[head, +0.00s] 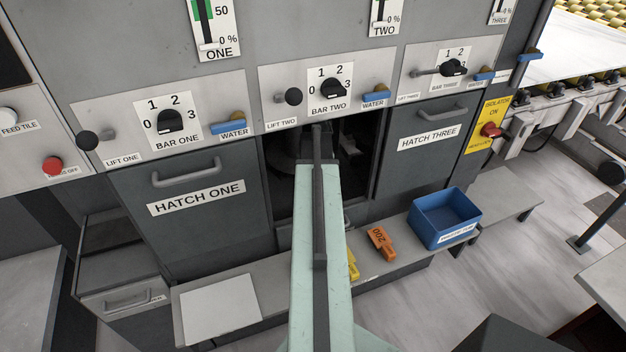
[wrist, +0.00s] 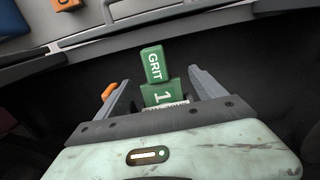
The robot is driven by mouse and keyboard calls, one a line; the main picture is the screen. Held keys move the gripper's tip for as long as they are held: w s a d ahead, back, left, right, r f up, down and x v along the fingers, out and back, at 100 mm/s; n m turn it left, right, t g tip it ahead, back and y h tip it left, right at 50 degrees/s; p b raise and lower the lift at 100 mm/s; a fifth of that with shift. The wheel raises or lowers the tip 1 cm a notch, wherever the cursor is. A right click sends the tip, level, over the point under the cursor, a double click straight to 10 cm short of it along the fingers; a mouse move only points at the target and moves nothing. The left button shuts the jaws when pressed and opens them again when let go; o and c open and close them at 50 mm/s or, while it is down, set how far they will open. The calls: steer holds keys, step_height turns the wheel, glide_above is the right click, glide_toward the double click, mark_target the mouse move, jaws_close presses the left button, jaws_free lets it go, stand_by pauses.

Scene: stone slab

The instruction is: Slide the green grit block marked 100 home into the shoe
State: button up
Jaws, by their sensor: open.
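The green grit block (wrist: 152,62) shows in the wrist view, lettered GRIT on its upper part. My gripper (wrist: 155,78) is open, with one finger on each side of the block and dark gaps between. In the head view my arm reaches into the dark opening under BAR TWO (head: 376,165), and the gripper and green block are hidden there. I cannot make out the shoe clearly, nor how far the block sits in it.
An orange block marked 200 (head: 381,243) lies on the ledge (head: 222,310). A yellow block (head: 352,265) is partly hidden behind my arm. A blue bin (head: 445,219) stands to the right. Hatch one (head: 190,200) and hatch three (head: 425,150) are shut and flank the opening.

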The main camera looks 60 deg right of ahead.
steer(key=shift+s+a+f, duration=0.2)
steer(key=shift+s+a, duration=0.7)
steer(key=shift+s, duration=0.3)
steer(key=shift+r, duration=0.3)
steer(key=shift+f, duration=0.15)
steer(key=shift+s+a, duration=0.6)
steer(key=shift+s, duration=0.25)
steer(key=shift+s+a, duration=0.55)
steer(key=shift+s, duration=0.25)
steer(key=shift+s+a, duration=0.6)
steer(key=shift+s, duration=0.25)
